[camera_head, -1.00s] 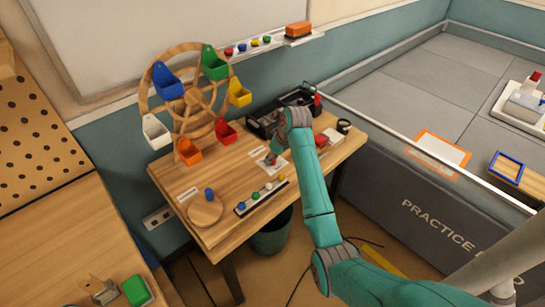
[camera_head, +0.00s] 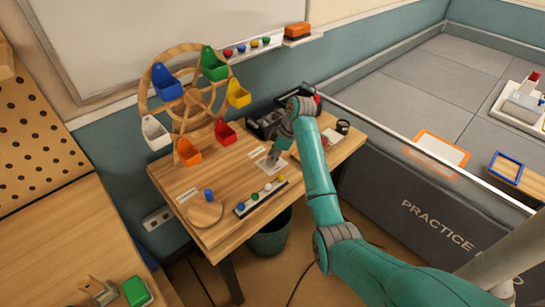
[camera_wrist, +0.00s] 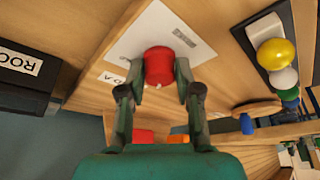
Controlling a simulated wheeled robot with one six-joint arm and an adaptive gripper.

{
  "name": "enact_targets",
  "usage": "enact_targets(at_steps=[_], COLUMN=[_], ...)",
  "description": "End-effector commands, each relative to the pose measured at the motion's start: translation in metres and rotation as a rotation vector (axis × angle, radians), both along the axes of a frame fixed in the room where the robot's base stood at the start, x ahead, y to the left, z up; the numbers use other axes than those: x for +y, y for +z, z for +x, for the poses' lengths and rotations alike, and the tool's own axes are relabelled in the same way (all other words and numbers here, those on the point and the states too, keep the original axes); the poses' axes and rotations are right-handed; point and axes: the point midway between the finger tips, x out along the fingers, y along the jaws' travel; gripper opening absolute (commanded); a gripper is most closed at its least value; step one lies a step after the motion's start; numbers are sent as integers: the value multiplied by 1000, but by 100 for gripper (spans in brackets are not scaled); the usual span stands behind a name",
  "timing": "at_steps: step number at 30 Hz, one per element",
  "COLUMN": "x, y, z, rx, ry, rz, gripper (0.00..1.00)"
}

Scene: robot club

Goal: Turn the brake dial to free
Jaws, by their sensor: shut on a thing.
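The brake dial (camera_wrist: 158,66) is a red round knob on a white plate (camera_wrist: 205,38) in the wrist view. A small pale mark shows at its lower edge. My gripper (camera_wrist: 160,84) has one finger on each side of the knob and is shut on it. Part of a label shows beside the plate, and I cannot read which setting the dial points to. In the head view my gripper (camera_head: 271,160) is down at the white plate (camera_head: 277,168) on the wooden table, and it hides the dial.
A wooden wheel (camera_head: 147,99) with several coloured tubs stands behind left. A strip with several coloured knobs (camera_head: 254,197) and a round wooden disc (camera_head: 206,212) lie in front left. A black box (camera_head: 262,126) is behind my gripper. The table's front edge is close.

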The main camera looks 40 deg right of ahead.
Motion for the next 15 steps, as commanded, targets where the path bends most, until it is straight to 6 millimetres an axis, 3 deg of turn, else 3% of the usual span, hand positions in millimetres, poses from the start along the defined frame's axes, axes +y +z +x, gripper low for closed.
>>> enact_targets(at_steps=[14, 15], x=[0, 0], y=[-1, -1], z=[0, 0], rx=[1, 1], ry=[12, 12], rz=[0, 0], gripper=[0, 41])
